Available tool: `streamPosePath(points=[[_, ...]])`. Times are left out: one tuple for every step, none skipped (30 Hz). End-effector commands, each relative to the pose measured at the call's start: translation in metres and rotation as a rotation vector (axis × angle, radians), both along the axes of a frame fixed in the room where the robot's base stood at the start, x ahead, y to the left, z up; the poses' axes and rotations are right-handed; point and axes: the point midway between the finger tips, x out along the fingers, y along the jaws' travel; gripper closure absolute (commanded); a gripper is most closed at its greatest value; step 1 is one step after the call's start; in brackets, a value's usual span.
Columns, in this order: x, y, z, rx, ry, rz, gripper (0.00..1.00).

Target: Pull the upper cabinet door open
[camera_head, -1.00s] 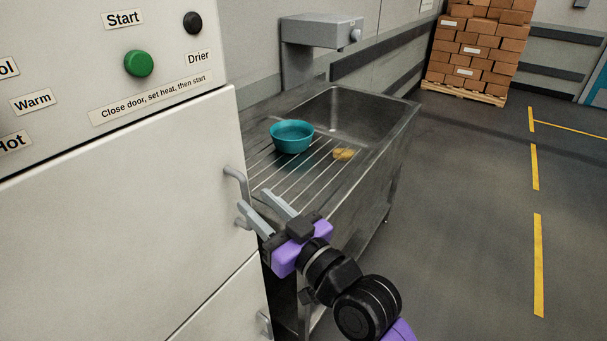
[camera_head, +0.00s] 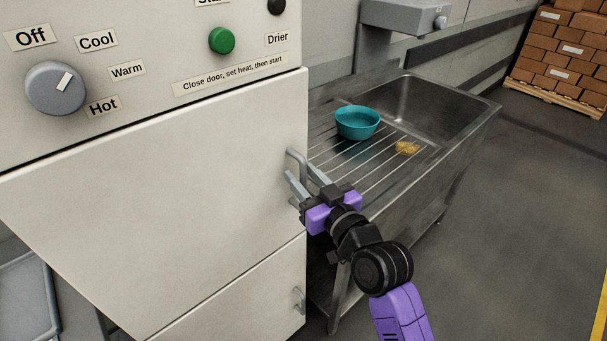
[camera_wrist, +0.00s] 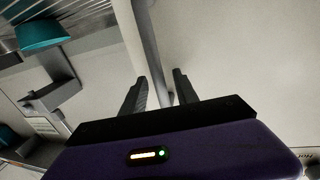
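The upper cabinet door (camera_head: 160,180) is a large pale panel below the control panel, and it looks shut. Its grey bar handle (camera_head: 294,155) is at the right edge, partly hidden by my fingers. My gripper (camera_head: 304,174) is at the handle, with its fingers apart. A gap shows on the right side of the bar. I cannot tell whether either finger touches it.
A lower door (camera_head: 250,290) with its own handle (camera_head: 299,300) is below. A steel sink unit (camera_head: 478,112) stands close on the right, holding a teal bowl (camera_head: 357,124) and a yellow sponge-like item (camera_head: 407,147). The floor further right is clear.

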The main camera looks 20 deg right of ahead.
Motion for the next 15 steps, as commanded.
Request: streamPosePath(points=[[0.0007,0.0003,-0.0001,0.000,0.000,0.000,0.64],[0.0007,0.0003,-0.0002,0.000,0.000,0.000,0.64],[0.0006,0.0003,-0.0004,0.000,0.000,0.000,0.64],[0.0006,0.0003,-0.0004,0.000,0.000,0.000,0.64],[0.0005,0.0003,-0.0005,0.000,0.000,0.000,0.64],[0.0004,0.0002,-0.0005,0.000,0.000,0.000,0.64],[0.0004,0.0002,-0.0005,0.000,0.000,0.000,0.68],[0.0004,0.0002,-0.0005,0.000,0.000,0.000,0.74],[0.0003,0.0002,-0.0005,0.000,0.001,0.000,0.82],[0.0003,0.0002,-0.0005,0.000,0.001,0.000,0.88],[0.0003,0.0002,-0.0005,0.000,0.001,0.000,0.94],[0.0003,0.0002,-0.0005,0.000,0.001,0.000,1.00],[0.0003,0.0002,-0.0005,0.000,0.001,0.000,1.00],[0.0002,0.0002,-0.0005,0.001,0.001,0.000,1.00],[0.0002,0.0002,-0.0005,0.001,0.001,0.000,1.00]])
